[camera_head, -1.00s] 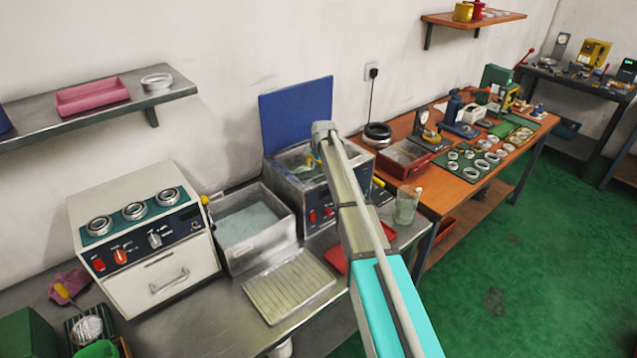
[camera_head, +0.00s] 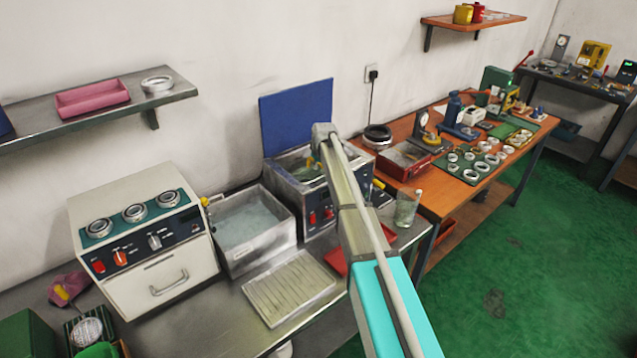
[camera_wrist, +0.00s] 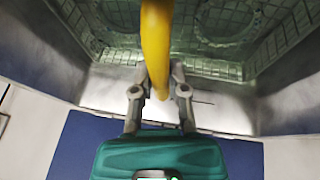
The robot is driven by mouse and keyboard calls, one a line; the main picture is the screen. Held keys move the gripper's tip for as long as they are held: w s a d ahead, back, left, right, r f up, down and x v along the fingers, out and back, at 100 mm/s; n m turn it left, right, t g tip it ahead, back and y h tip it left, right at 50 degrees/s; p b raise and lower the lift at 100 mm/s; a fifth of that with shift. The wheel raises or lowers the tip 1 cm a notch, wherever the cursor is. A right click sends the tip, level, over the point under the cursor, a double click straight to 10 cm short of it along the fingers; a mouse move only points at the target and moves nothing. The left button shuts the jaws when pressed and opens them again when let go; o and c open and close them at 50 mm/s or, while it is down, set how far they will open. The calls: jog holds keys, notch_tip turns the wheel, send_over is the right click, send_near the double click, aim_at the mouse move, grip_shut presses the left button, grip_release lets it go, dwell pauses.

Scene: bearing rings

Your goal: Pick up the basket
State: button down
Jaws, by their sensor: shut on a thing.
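The basket (camera_wrist: 235,22) is a greenish metal mesh basket with a yellow handle (camera_wrist: 156,45), and round outlines show on its floor. In the head view my gripper is hidden behind my arm. I cannot tell whether the basket is lifted off the tank floor.
A blue panel (camera_head: 297,114) stands behind the cleaner. A water-filled basin (camera_head: 283,251) and ribbed drain tray (camera_head: 287,289) are at left, beside a white box with knobs (camera_head: 145,262). A shelf (camera_head: 178,91) hangs at upper left.

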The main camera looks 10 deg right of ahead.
jog(key=shift+r, duration=0.1)
dwell(0.3)
notch_tip(320, 180, up, 10)
jog(key=p, duration=1)
dwell(1.0)
dwell(1.1)
